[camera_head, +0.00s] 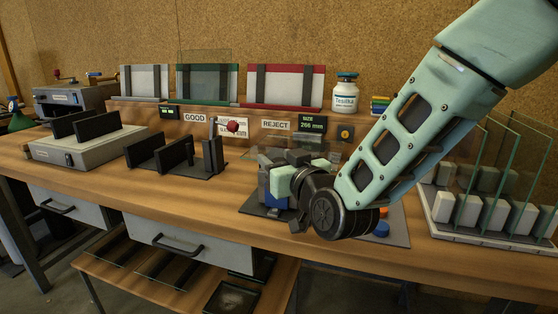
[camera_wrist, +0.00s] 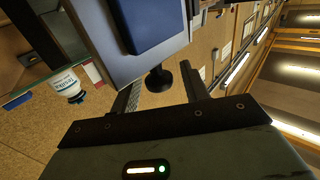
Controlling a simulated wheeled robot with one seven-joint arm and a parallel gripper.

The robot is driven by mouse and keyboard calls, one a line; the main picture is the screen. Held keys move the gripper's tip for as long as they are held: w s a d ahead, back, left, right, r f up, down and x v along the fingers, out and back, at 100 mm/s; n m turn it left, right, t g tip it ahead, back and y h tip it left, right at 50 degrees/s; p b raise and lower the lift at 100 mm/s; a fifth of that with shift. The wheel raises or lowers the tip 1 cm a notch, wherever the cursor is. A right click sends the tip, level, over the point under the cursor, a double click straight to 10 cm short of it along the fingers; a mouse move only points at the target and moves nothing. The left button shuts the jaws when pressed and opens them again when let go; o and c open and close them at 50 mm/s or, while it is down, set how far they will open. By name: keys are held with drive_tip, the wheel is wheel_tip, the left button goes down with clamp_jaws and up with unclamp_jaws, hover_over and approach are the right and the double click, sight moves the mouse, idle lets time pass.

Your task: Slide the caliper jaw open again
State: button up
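The caliper fixture stands on a dark base plate (camera_head: 262,210) at the front middle of the bench in the head view. My arm and wrist hide much of it, and I cannot read the jaw's opening directly. In the wrist view a grey plate (camera_wrist: 112,50) with a blue block (camera_wrist: 150,22) is close ahead, probably the jaw. A black round knob (camera_wrist: 158,78) stands out from its lower edge. My gripper (camera_wrist: 162,76) is open, with one finger on each side of the knob and visible gaps. The size display (camera_head: 311,124) reads about 266 mm.
Glass panes in a white rack (camera_head: 488,228) stand close on the right. Blue (camera_head: 380,229) and orange buttons sit beside my wrist. Black slotted holders (camera_head: 178,160) stand on the left. GOOD and REJECT racks and a white jar (camera_head: 345,92) are behind.

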drive_tip(key=shift+s, duration=0.1)
drive_tip(key=b+v, duration=1.4)
drive_tip(key=v, duration=0.3)
drive_tip(key=shift+d, duration=0.15)
drive_tip(key=s+a+f+n+g+h, duration=0.1)
drive_tip(key=s+f+g, duration=0.2)
drive_tip(key=f+g, duration=0.35)
drive_tip(key=s+f+n+g+h, duration=0.1)
drive_tip(key=s+f+g, duration=0.2)
drive_tip(key=f, duration=0.7)
drive_tip(key=s+d+f+g+h, duration=0.55)
drive_tip(key=s+f+g, duration=0.2)
drive_tip(key=s, duration=0.35)
wheel_tip(320, 180, up, 29)
drive_tip(key=p, duration=2.9)
drive_tip(key=shift+d+f+n+t, duration=0.25)
drive_tip(key=shift+d+n+t, duration=0.05)
drive_tip(key=shift+d, duration=0.05)
